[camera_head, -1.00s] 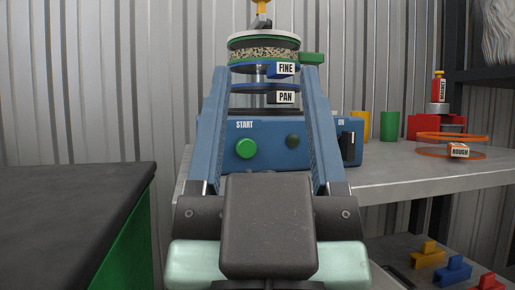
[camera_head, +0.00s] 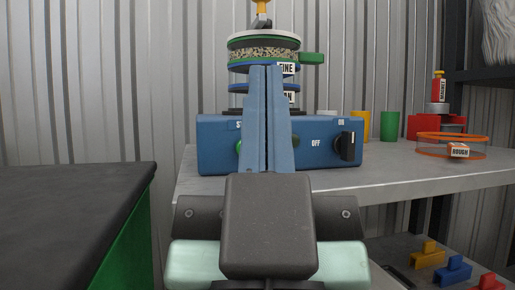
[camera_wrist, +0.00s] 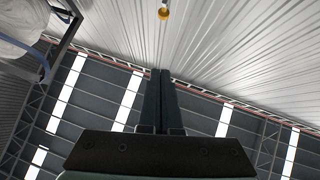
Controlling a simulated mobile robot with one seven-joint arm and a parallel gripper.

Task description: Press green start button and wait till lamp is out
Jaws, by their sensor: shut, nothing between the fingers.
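A blue sieve shaker base (camera_head: 213,150) stands on a grey bench, with a START label partly covered. The green start button (camera_head: 239,147) shows only as a sliver at the left edge of my fingers. The lamp is hidden behind my fingers. My gripper (camera_head: 266,68) is shut and empty, its two blue fingers together in front of the machine, their tips over the sieve stack in the picture. How far they are from the machine I cannot tell. The wrist view also shows my gripper (camera_wrist: 160,72) shut, against wall and roof, with no button in sight.
A sieve stack (camera_head: 263,53) with a green-handled FINE sieve sits on the base. A black ON/OFF switch (camera_head: 347,146) is on its right. An orange ROUGH sieve (camera_head: 452,146) and coloured cups stand on the bench (camera_head: 400,174). A dark-topped table (camera_head: 70,195) is at left.

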